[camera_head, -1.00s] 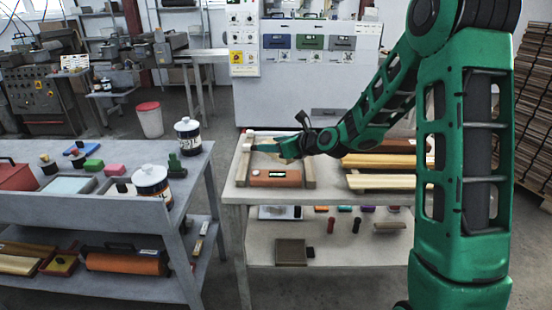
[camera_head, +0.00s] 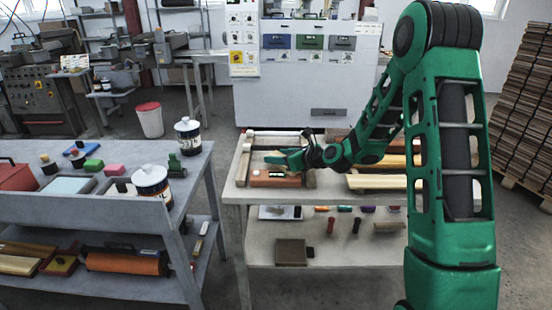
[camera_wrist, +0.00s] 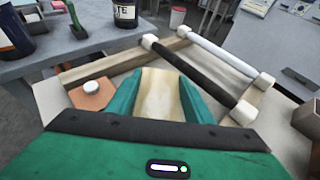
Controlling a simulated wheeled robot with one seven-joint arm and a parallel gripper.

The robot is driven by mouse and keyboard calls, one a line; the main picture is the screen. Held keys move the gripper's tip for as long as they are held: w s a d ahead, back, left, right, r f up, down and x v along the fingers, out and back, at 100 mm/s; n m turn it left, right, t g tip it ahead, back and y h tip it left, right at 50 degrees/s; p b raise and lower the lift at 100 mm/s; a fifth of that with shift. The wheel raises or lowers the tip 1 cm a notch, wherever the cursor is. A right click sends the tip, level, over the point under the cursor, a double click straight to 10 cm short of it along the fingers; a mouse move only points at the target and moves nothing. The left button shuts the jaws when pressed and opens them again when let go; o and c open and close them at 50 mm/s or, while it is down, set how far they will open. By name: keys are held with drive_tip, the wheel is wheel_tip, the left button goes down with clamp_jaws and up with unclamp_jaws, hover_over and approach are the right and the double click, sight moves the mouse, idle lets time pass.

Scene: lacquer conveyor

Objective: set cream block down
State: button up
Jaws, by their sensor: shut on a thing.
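The cream block (camera_wrist: 160,96) is between the two teal fingers of my gripper (camera_wrist: 160,78) in the wrist view. The fingers are shut on its sides. In the head view my gripper (camera_head: 275,158) is over the left part of the right-hand table (camera_head: 228,190), inside a wooden frame and just behind an orange block (camera_head: 270,180). I cannot make out the held block clearly in the head view, nor whether its underside touches anything.
The frame has wooden rails (camera_wrist: 103,70), pale corner blocks (camera_wrist: 265,81), a black bar (camera_wrist: 195,72) and a white bar (camera_wrist: 222,54). Long yellow boards (camera_head: 375,181) lie to the right. The left-hand table (camera_head: 110,222) holds cans and coloured blocks.

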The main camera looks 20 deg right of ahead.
drive_tip(key=o, duration=1.1)
drive_tip(key=v, duration=1.2)
drive_tip(key=shift+r, duration=0.1)
